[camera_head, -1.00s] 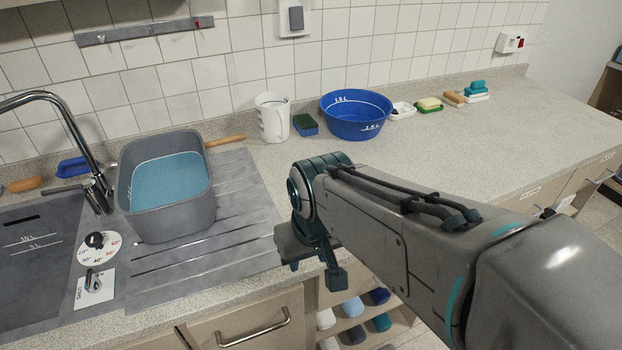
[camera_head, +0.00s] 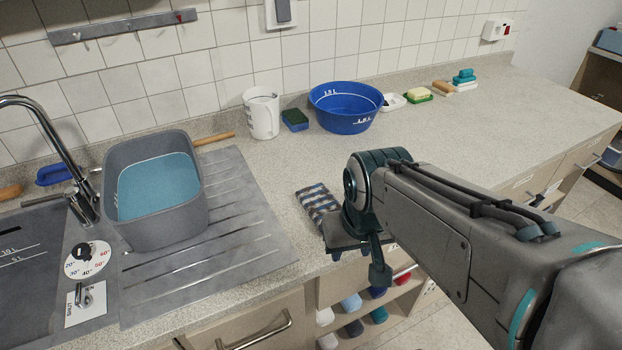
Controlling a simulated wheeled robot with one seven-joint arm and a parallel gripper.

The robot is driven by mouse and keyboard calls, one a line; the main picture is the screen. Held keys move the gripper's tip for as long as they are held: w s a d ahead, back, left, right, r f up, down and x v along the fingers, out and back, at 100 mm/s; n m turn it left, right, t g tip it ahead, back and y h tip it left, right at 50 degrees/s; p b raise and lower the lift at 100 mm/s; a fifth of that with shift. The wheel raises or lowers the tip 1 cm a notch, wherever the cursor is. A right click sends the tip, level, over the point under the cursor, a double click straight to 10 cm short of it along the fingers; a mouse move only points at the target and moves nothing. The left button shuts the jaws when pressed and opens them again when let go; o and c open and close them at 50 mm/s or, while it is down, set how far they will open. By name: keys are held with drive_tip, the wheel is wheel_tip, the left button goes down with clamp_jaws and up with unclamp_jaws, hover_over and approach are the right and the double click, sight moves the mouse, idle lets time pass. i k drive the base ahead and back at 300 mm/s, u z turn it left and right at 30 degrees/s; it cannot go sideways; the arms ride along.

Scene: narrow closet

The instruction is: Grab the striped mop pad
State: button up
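The striped mop pad (camera_head: 316,201) lies on the worktop near its front edge, to the right of the ribbed draining board. It has dark blue, white and brownish stripes. Its right end is partly hidden behind my gripper. My gripper (camera_head: 359,264) hangs with its fingers down, just right of the pad and close to the counter's front edge. Its two fingers are apart with nothing seen between them. I cannot tell its exact height above the worktop.
A grey basin of blue water (camera_head: 157,190) stands by the sink and tap. A white jug (camera_head: 262,114), a sponge (camera_head: 295,120) and a blue bowl (camera_head: 346,108) stand along the wall. Open shelves with rolled cloths (camera_head: 351,303) are below. The worktop's right side is largely clear.

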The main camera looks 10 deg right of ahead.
sight(316, 200)
drive_tip(key=u, duration=0.55)
drive_tip(key=k, duration=1.3)
drive_tip(key=z, duration=0.15)
drive_tip(key=i, duration=0.65)
drive_tip(key=z, duration=0.95)
drive_tip(key=i, duration=0.7)
